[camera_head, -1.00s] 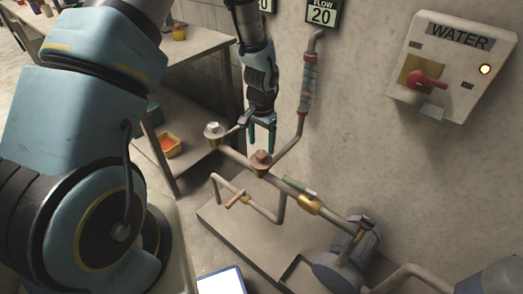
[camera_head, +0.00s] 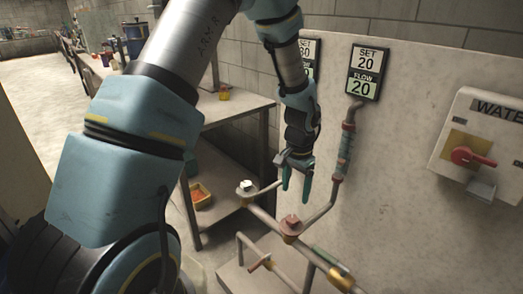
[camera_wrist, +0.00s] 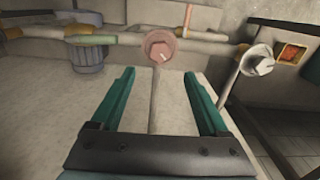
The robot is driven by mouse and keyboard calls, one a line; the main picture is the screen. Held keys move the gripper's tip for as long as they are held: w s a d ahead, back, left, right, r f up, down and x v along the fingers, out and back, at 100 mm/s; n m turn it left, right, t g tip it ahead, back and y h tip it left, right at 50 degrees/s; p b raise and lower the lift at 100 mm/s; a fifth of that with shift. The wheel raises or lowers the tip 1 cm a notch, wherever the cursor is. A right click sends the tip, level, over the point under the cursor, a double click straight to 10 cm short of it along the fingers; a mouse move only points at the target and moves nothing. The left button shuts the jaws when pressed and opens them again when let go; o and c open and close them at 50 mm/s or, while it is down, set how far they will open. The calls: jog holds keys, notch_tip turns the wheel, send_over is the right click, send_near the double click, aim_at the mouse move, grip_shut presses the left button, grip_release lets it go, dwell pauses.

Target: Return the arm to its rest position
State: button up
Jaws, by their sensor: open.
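My gripper (camera_head: 297,186) hangs at the end of my arm with its two teal fingers pointing down, just above the pipework. In the wrist view my gripper (camera_wrist: 158,98) shows its fingers spread wide with nothing between them. A reddish valve cap (camera_head: 291,226) sits on the pipe below the fingertips; in the wrist view this cap (camera_wrist: 160,46) is beyond the fingers. A pale valve cap (camera_head: 247,187) is to the left of the gripper, and it also shows in the wrist view (camera_wrist: 257,59). The fingers appear clear of both.
A wall panel carries a display reading SET 20, FLOW 20 (camera_head: 367,72) and a WATER box with a red handle (camera_head: 473,157). A vertical pipe (camera_head: 345,150) rises close right of the gripper.

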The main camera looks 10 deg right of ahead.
jog(key=w+a+r+n+t, duration=0.1)
jog(key=a+r+n, duration=0.3)
jog(key=a, duration=0.5)
jog(key=w+a+r+n, duration=0.1)
jog(key=a+r+n, duration=0.1)
jog(key=a+r, duration=0.55)
jog(key=s+a+r+n, duration=0.1)
jog(key=s+a+n, duration=0.1)
jog(key=a, duration=0.4)
jog(key=s+a+r+n, duration=0.1)
jog(key=s+a+n, duration=0.1)
jog(key=a, duration=0.4)
jog(key=shift+s+a+r+n+t, duration=0.3)
jog(key=shift+s+a+n, duration=0.1)
jog(key=shift+s, duration=0.3)
dwell(2.2)
